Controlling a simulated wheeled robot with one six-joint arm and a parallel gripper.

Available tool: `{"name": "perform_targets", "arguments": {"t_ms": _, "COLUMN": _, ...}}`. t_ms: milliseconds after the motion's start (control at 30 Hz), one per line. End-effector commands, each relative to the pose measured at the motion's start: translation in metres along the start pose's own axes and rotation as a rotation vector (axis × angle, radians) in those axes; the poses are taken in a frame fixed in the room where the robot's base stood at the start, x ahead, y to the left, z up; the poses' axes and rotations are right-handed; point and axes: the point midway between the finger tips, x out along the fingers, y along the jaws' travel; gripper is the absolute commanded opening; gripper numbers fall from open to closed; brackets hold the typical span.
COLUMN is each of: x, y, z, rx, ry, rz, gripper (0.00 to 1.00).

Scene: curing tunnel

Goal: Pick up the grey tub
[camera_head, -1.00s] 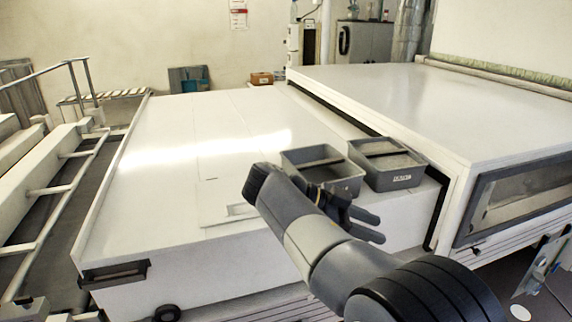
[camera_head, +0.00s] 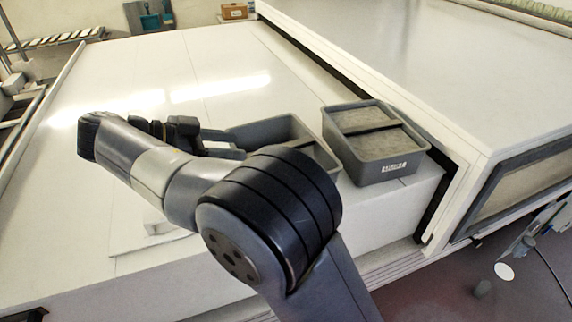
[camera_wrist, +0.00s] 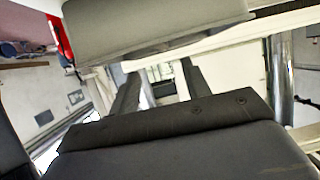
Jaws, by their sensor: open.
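Two grey tubs stand side by side on the white top at its right end. The left grey tub (camera_head: 284,128) is partly hidden behind my arm, and its inside shows only in part. The right grey tub (camera_head: 374,150) is in full view, with a white label on its front, a bar across it and a lighter grey filling. My gripper (camera_head: 238,145) is open, its fingers pointing right toward the left tub; contact cannot be told. Both fingers show in the wrist view (camera_wrist: 160,68), with nothing between them. A large grey rounded body (camera_wrist: 160,25) fills the top there, likely a tub.
The white top (camera_head: 110,85) is clear to the left and behind. The tall white tunnel housing (camera_head: 420,55) rises just right of the tubs. A cardboard box (camera_head: 234,11) and a teal bin (camera_head: 148,16) are far back.

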Motion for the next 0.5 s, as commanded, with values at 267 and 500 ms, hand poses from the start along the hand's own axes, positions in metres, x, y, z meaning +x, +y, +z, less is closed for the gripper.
{"name": "perform_targets", "arguments": {"t_ms": 267, "x": 0.020, "y": 0.000, "z": 0.006, "rx": 0.003, "ry": -0.002, "rz": 0.000, "gripper": 0.45}}
{"name": "perform_targets", "arguments": {"t_ms": 500, "x": 0.044, "y": 0.001, "z": 0.003, "rx": 0.001, "ry": 0.000, "rz": 0.003, "gripper": 0.45}}
